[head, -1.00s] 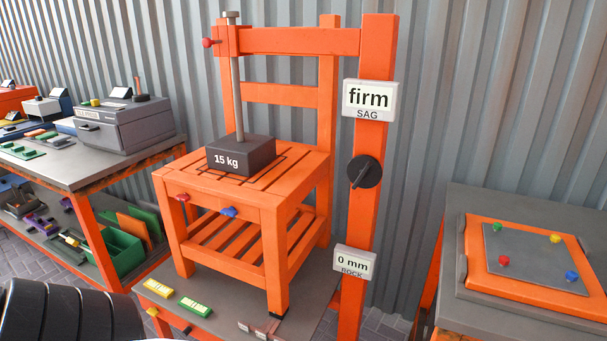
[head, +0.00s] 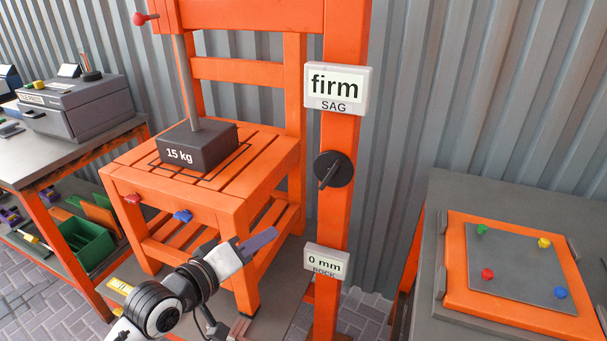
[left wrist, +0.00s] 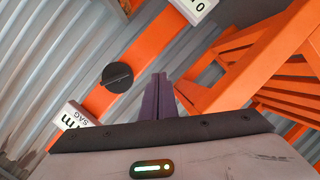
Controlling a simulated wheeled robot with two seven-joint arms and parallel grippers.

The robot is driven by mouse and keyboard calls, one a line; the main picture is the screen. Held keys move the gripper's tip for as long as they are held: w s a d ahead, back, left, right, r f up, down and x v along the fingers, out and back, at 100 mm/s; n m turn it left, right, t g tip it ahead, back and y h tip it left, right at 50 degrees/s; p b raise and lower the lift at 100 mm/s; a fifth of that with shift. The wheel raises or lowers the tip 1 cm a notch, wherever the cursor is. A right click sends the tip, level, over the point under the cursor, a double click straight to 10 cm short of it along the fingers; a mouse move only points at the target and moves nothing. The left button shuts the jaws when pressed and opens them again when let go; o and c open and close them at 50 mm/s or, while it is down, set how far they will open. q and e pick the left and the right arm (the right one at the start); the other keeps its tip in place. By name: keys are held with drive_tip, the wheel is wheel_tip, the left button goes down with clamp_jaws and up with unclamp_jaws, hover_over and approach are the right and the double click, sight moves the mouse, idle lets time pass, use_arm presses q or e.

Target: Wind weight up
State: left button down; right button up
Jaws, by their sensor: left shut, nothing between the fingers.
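The dark 15 kg weight (head: 197,150) rests on the slatted orange seat (head: 262,150) under a grey vertical rod (head: 187,85). A round black knob with a raised bar (head: 333,170) is on the orange post; it also shows in the left wrist view (left wrist: 117,77), left of my fingers. My left gripper (head: 260,242) is shut and empty, in front of the seat's front leg and below and left of the knob. Its purple fingers also show in the left wrist view (left wrist: 158,98), apart from the knob. My right gripper is not in view.
The "firm" SAG sign (head: 337,88) is above the knob, and the "0 mm" ROCK sign (head: 326,261) is below it. A red ball handle (head: 146,18) is at the upper left. A bench with an orange-framed plate (head: 455,280) stands right. A grey box (head: 80,105) stands left.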

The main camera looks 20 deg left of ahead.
use_arm(q)
wheel_tip(320, 180, up, 9)
drive_tip(key=w+n+t+h, duration=0.1)
drive_tip(key=w+n, duration=0.1)
drive_tip(key=p, duration=0.1)
approach(322, 177)
drive_tip(key=w+a+r, duration=0.2)
drive_tip(key=w, duration=0.2)
drive_tip(key=d+f, duration=0.2)
drive_tip(key=shift+w+d, duration=0.15)
drive_tip(key=shift+d, duration=0.15)
drive_tip(key=shift+d+f+p, duration=0.25)
drive_tip(key=shift+d+p, duration=0.05)
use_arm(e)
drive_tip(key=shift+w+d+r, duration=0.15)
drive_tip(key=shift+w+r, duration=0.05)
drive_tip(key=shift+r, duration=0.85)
use_arm(q)
drive_tip(key=shift+w+f, duration=0.1)
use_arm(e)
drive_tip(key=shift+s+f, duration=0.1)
use_arm(q)
drive_tip(key=shift+d+n+t+b, duration=0.1)
drive_tip(key=shift+n+t+b, duration=0.2)
drive_tip(key=shift+f, duration=0.1)
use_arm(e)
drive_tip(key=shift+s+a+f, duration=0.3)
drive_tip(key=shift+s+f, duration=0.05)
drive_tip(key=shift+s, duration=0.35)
